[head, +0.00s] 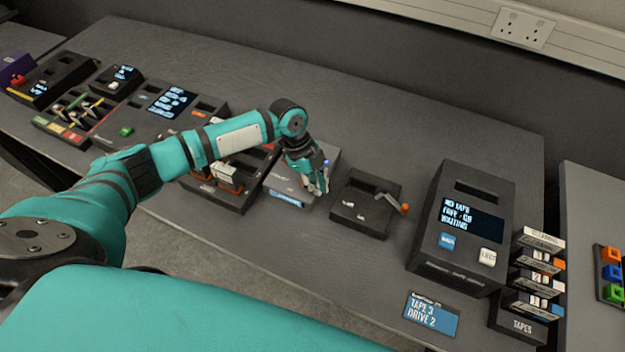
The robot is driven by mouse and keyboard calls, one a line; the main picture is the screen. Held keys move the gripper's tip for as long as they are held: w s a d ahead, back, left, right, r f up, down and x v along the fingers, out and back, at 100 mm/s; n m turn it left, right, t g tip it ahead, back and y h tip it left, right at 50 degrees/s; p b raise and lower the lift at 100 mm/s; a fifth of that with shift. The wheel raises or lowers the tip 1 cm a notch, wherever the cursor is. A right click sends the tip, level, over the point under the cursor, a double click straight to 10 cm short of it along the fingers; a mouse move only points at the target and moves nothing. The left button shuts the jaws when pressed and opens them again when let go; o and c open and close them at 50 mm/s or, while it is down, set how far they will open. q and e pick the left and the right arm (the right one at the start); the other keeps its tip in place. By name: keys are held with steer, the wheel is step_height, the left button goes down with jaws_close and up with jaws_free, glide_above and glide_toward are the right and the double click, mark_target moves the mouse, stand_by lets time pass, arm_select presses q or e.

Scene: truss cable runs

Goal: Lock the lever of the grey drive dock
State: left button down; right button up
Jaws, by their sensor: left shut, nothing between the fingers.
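The grey drive dock (276,179) stands near the middle of the desk, with a blue strip on its front. My left gripper (320,187) is over the right side of this dock, pointing down. It is shut with nothing in it. A small blue part (326,162) shows just behind the gripper; I cannot tell if it is the lever's tip. The rest of the lever is hidden by my gripper, so its position cannot be told. I cannot tell whether the fingers touch it. My right gripper is not in view.
A black dock (352,209) with an orange-tipped lever (404,208) stands just right of the grey one. A black tape drive (461,259) and a tape rack (521,325) are farther right. A black holder (227,201) adjoins on the left. The desk behind is clear.

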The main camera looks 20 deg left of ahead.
arm_select(q)
step_height(320, 180, up, 10)
steer(key=b, duration=0.2)
steer(key=shift+a+f, duration=0.2)
steer(key=shift+a, duration=0.2)
steer(key=shift+w, duration=0.1)
